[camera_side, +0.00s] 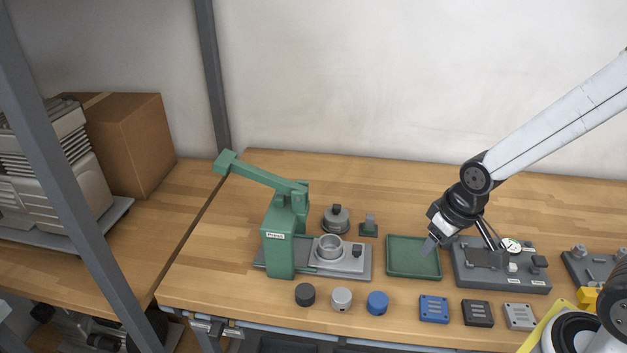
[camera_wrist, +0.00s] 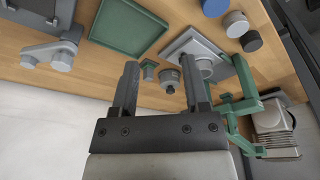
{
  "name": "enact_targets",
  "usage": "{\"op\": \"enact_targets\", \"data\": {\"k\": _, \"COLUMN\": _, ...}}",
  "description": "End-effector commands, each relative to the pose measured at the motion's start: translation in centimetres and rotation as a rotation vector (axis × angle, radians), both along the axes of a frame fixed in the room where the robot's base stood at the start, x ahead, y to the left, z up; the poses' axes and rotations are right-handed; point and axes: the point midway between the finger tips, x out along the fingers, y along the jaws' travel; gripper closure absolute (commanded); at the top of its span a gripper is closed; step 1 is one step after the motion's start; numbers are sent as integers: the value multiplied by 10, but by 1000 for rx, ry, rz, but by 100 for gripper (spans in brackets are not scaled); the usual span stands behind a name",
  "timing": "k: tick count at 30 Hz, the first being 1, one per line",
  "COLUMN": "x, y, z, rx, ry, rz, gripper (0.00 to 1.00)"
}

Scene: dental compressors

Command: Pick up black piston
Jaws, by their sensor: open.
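The black piston (camera_side: 305,294) is a short dark cylinder standing on the wooden table in front of the green press. It is the leftmost of a row with a grey piston (camera_side: 341,298) and a blue piston (camera_side: 377,302). In the wrist view the black piston (camera_wrist: 251,41) shows at the upper right, past the grey one (camera_wrist: 236,23) and the blue one (camera_wrist: 215,6). My gripper (camera_side: 428,246) is above the green tray, well to the right of the black piston. In the wrist view my gripper (camera_wrist: 160,66) has its fingers apart with nothing held between them.
The green press (camera_side: 279,242) stands behind the pistons, its lever raised to the left. The green tray (camera_side: 412,273) is below my gripper. A grey fixture with a dial (camera_side: 503,279) sits to its right. Blue, black and grey blocks (camera_side: 477,313) line the front.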

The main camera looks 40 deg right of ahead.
Motion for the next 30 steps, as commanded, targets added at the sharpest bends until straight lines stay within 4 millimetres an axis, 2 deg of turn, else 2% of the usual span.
{"op": "enact_targets", "data": {"k": 3, "x": 0, "y": 0, "z": 0, "rx": 0, "ry": 0, "rz": 0, "gripper": 41}}
{"op": "enact_targets", "data": {"k": 5, "x": 0, "y": 0, "z": 0, "rx": 0, "ry": 0, "rz": 0, "gripper": 25}}
{"op": "enact_targets", "data": {"k": 7, "x": 0, "y": 0, "z": 0, "rx": 0, "ry": 0, "rz": 0, "gripper": 3}}
{"op": "enact_targets", "data": {"k": 8, "x": 0, "y": 0, "z": 0, "rx": 0, "ry": 0, "rz": 0, "gripper": 0}}
{"op": "enact_targets", "data": {"k": 20, "x": 4, "y": 5, "z": -1, "rx": 29, "ry": 4, "rz": -53, "gripper": 0}}
{"op": "enact_targets", "data": {"k": 26, "x": 16, "y": 21, "z": -8, "rx": 128, "ry": 25, "rz": -248, "gripper": 0}}
{"op": "enact_targets", "data": {"k": 30, "x": 29, "y": 39, "z": -14, "rx": 232, "ry": 55, "rz": -461, "gripper": 0}}
